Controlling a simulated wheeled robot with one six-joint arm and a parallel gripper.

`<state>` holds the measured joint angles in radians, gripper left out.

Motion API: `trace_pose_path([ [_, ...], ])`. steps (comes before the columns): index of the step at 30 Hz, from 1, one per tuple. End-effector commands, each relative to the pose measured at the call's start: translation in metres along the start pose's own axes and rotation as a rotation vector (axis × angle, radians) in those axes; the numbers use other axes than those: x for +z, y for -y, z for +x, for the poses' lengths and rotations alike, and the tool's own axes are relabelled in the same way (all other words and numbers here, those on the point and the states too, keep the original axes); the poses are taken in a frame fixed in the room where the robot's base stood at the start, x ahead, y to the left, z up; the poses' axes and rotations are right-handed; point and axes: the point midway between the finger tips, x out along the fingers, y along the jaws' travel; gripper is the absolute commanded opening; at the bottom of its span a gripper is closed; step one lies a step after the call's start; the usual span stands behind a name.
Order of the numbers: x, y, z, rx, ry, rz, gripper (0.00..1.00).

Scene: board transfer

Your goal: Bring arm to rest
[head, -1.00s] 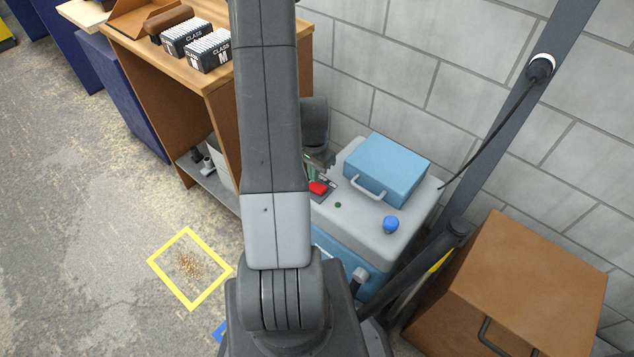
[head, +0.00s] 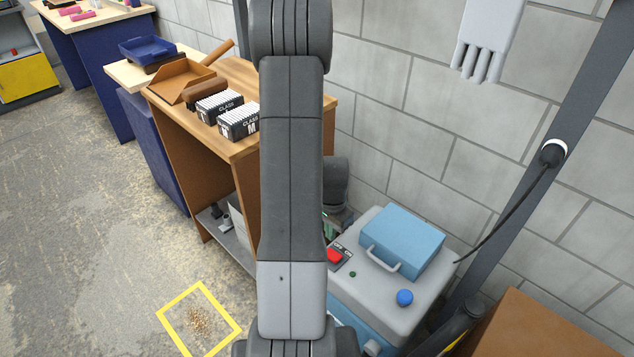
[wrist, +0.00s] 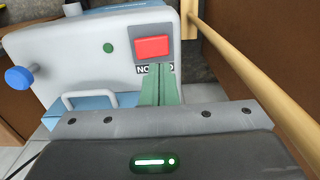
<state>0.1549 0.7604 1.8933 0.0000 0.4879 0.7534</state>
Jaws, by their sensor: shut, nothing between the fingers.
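My arm (head: 290,170) stands upright across the middle of the head view. My gripper (wrist: 157,82) shows in the wrist view with its two green fingers together and nothing between them. The fingertips appear just in front of a red button (wrist: 152,47) on a grey machine top; I cannot tell whether they touch it. In the head view the red button (head: 334,255) sits on the grey and blue machine (head: 375,300), and my arm hides most of the gripper.
A blue lidded box with a handle (head: 402,240) and a blue knob (head: 404,297) are on the machine. A wooden bench (head: 240,150) holds card boxes (head: 238,122) and a brown dustpan (head: 185,80). A yellow floor square (head: 232,325) frames crumbs. A brown cabinet (head: 535,330) stands right.

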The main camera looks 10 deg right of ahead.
Motion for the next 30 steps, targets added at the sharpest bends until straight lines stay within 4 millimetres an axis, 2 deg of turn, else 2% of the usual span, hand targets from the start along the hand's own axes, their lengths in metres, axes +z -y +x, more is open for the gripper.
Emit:
trace_pose_path([
  [5,0.0,0.0,0.014,0.001,0.001,0.0,0.0],
  [18,0.0,0.0,0.067,0.0,0.0,0.0,0.0],
  [30,0.0,0.0,0.067,0.0,0.0,0.0,0.0],
])
